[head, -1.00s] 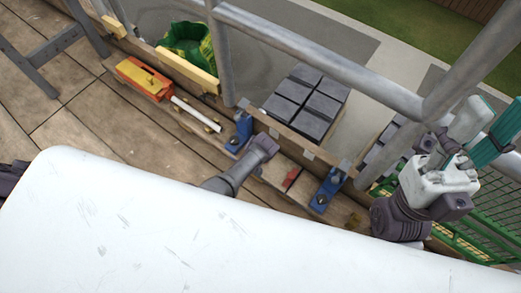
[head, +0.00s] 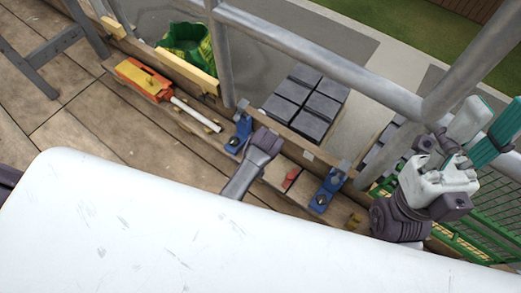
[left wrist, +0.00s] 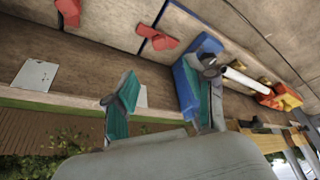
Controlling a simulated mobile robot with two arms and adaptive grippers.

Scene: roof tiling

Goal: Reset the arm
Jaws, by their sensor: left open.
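In the left wrist view my left gripper (left wrist: 160,98) is open and empty. Its two teal-padded fingers stand wide apart. The right finger overlaps a blue clamp (left wrist: 188,75) in the picture; I cannot tell whether they touch. In the head view a dark part of my arm (head: 258,158) rises beside the left blue clamp (head: 242,132), and the left fingers do not show there. My right gripper (head: 488,122) is at the right of the head view, near the railing, with its teal fingers apart and nothing between them.
A second blue clamp (head: 329,190) and a red piece (head: 290,178) lie along the plank edge. An orange tool (head: 143,80) with a white tube (head: 196,114) lies further left. A metal railing (head: 290,52) runs alongside. Dark tiles (head: 305,102) are stacked beyond it. Open planks (head: 85,125) lie left.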

